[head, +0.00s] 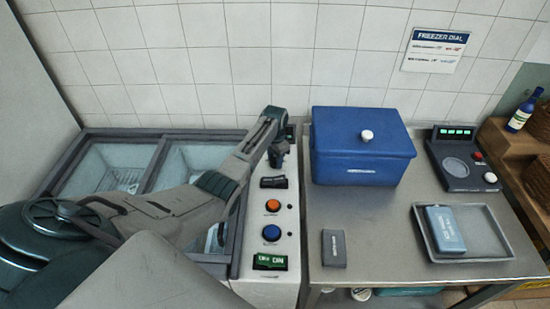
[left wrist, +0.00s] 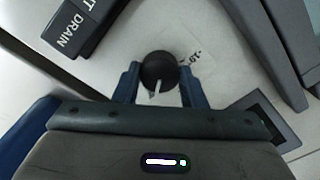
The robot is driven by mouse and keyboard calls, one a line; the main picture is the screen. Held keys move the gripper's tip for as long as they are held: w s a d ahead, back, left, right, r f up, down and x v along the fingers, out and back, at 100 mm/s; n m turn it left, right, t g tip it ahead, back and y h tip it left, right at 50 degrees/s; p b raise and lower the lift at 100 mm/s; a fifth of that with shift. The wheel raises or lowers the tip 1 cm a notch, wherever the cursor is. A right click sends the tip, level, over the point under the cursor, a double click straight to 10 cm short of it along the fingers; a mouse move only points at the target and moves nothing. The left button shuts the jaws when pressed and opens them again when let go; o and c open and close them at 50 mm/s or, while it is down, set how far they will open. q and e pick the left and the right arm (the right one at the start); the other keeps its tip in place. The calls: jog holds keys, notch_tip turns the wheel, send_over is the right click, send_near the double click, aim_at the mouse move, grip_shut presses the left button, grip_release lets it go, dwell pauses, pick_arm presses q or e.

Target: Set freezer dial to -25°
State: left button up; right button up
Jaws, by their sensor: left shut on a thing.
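The freezer dial (left wrist: 158,72) is a round black knob with a white pointer line, on the pale control panel (head: 286,237). In the left wrist view its pointer aims toward the bottom of the picture, and a small printed mark (left wrist: 191,57) beside it is hard to read. My left gripper (left wrist: 160,84) has its two blue fingers on either side of the knob, shut on it. In the head view my left gripper (head: 278,154) reaches down to the panel's far end and hides the dial. My right gripper is not in view.
A black rocker switch (head: 273,182), orange button (head: 272,205), blue button (head: 271,232) and green ON switch (head: 270,261) line the panel. A blue lidded box (head: 358,150), a scale (head: 462,160) and a tray (head: 480,252) stand right. A FREEZER DIAL sign (head: 437,48) hangs above.

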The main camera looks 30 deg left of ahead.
aim_at(275, 160)
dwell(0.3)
pick_arm(q)
jog(key=shift+r, duration=0.1)
jog(key=o, duration=1)
jog(key=shift+r+b, duration=1.3)
jog(key=shift+r, duration=4.05)
